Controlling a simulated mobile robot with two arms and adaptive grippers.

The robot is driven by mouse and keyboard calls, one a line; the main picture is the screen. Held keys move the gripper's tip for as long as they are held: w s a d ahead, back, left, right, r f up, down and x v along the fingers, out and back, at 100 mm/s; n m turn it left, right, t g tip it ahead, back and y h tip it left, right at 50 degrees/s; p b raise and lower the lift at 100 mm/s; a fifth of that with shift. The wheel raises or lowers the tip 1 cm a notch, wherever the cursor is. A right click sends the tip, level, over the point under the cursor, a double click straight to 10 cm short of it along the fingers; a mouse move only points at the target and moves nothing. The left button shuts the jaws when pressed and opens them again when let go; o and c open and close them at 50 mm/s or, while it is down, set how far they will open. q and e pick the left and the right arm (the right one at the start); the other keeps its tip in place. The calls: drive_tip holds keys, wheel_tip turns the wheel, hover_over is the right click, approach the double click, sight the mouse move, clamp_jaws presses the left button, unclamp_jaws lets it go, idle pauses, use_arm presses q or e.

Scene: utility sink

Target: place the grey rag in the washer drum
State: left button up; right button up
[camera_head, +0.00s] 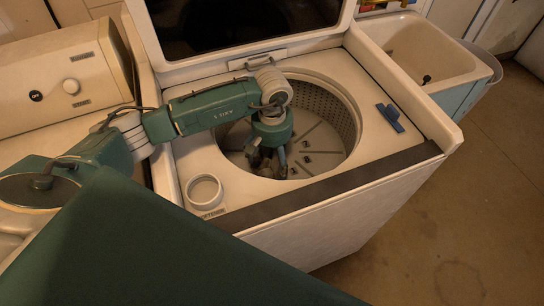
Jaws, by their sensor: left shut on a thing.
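The top-load washer stands in the middle with its lid (240,58) raised. Its round washer drum (336,111) is open, with a perforated metal wall and a ribbed floor. My left arm reaches in from the left over the washer top. My left gripper (268,168) points down inside the drum opening, left of its centre. It is shut on a small dark grey bundle, which looks like the grey rag (254,157). The fingers hide much of it, and I cannot tell whether it touches the drum floor. My right gripper is not in view.
A blue item (390,117) lies on the washer top right of the drum. A round white dispenser cup (204,190) sits at the front left. A cream utility sink (425,50) stands at the back right. The floor (460,200) at right is clear.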

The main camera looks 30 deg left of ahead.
use_arm(q)
drive_tip(key=o, duration=1.1)
drive_tip(key=shift+r, duration=0.15)
drive_tip(key=shift+w+r, duration=0.1)
drive_tip(key=shift+r, duration=0.15)
wheel_tip(320, 180, up, 10)
drive_tip(key=shift+r+b, duration=0.25)
drive_tip(key=shift+b, duration=0.9)
drive_tip(key=shift+r, duration=0.45)
drive_tip(key=shift+r, duration=0.1)
